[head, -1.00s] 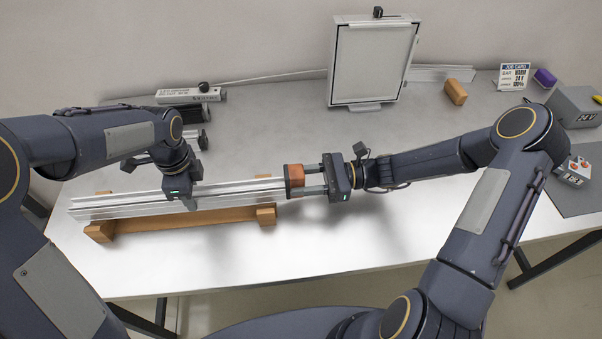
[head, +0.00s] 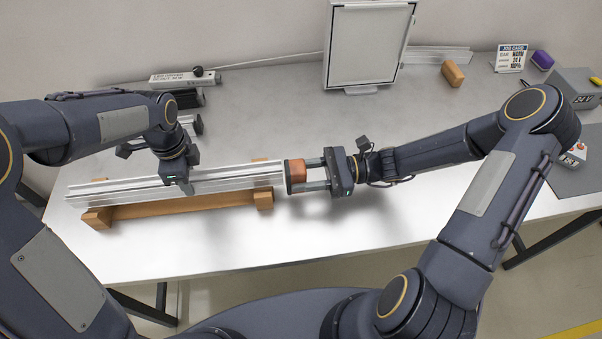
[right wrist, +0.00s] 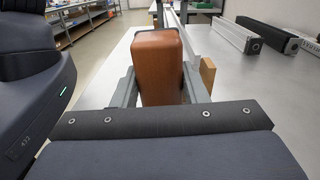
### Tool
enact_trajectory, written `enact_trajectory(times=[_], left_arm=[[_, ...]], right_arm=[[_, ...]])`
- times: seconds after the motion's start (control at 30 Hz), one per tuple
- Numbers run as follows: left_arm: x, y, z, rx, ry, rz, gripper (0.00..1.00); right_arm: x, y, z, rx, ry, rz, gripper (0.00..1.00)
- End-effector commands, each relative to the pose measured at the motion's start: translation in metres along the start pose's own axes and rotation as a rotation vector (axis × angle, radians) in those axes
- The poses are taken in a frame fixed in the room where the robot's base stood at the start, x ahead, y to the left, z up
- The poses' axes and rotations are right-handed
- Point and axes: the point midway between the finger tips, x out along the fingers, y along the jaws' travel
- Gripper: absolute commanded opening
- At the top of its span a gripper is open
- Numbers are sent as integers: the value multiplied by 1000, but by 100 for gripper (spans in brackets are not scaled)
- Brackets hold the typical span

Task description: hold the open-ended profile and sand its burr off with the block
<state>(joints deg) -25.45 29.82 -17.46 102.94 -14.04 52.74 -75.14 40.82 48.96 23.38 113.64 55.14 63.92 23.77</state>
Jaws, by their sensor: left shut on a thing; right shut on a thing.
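The long silver open-ended profile (head: 235,178) lies level on a wooden rest in the head view. My left gripper (head: 181,188) is shut on it near its middle, from above. My right gripper (head: 303,173) is shut on the orange-brown sanding block (head: 297,171), which has a dark face towards the profile. That face is at the profile's right end, touching or nearly so; I cannot tell which. In the right wrist view the block (right wrist: 159,65) stands between both fingers and hides much of the profile. The burr cannot be made out.
The wooden rest (head: 190,205) stands under the profile. A framed light panel (head: 368,45) stands at the back. A small wooden block (head: 453,74), a job card (head: 510,58) and a grey power unit (head: 575,90) are at the back right. The front of the table (head: 240,245) is clear.

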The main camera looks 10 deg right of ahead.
Motion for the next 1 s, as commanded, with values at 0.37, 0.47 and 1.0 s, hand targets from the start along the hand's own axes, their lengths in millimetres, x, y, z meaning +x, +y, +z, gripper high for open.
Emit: enact_trajectory(times=[0.37, 0.47, 1.0], left_arm=[[0, 0, 0, 1, 1, -1, 7], [0, 0, 0, 1, 1, -1, 7], [0, 0, 0, 0, 0, -1, 7]], right_arm=[[-39, -1, 0, -1, 2, -4, 22], [-48, -1, 0, -1, 2, -3, 22], [-59, 0, 0, -1, 2, -2, 22]])
